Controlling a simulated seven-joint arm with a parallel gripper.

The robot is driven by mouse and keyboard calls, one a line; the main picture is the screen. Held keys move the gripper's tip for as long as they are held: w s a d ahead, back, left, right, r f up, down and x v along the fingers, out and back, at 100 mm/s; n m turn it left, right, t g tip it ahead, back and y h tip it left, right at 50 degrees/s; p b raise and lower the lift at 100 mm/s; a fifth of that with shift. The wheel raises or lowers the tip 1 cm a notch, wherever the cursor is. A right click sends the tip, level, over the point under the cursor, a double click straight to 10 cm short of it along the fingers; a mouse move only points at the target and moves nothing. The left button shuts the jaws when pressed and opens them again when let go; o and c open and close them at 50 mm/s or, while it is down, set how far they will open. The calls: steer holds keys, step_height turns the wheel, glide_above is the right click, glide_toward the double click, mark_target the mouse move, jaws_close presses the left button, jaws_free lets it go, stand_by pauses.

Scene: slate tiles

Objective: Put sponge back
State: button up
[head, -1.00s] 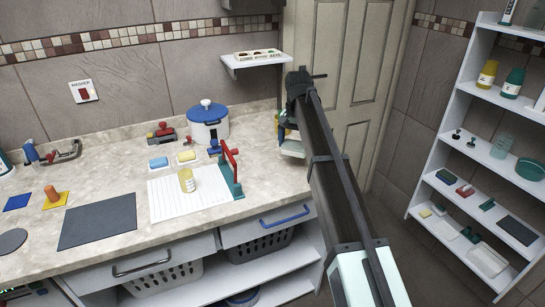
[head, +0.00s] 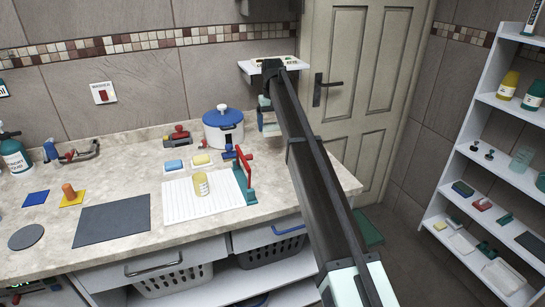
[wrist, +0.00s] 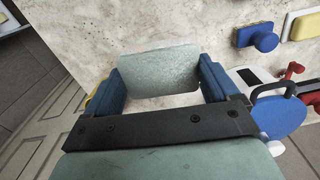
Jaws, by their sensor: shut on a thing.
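My gripper (wrist: 158,82) is shut on a pale grey-green block (wrist: 158,70), which looks like a sponge. The block lies between the two blue fingers, over the counter in the wrist view. In the head view the gripper (head: 268,122) is just right of the white pot, partly hidden behind my arm. A blue sponge-like block (head: 174,164) and a yellow one (head: 201,159) sit on pale holders on the counter.
The white pot with a blue lid (head: 223,130) stands close to my gripper. A small wall shelf (head: 250,70) is above. A white shelf unit (head: 475,150) stands right.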

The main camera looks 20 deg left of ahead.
steer(key=shift+n, duration=0.5)
steer(key=shift+f, duration=5)
steer(key=shift+f, duration=0.15)
steer(key=o, duration=0.8)
steer(key=shift+o, duration=0.2)
step_height(320, 180, up, 12)
steer(key=shift+r, duration=0.15)
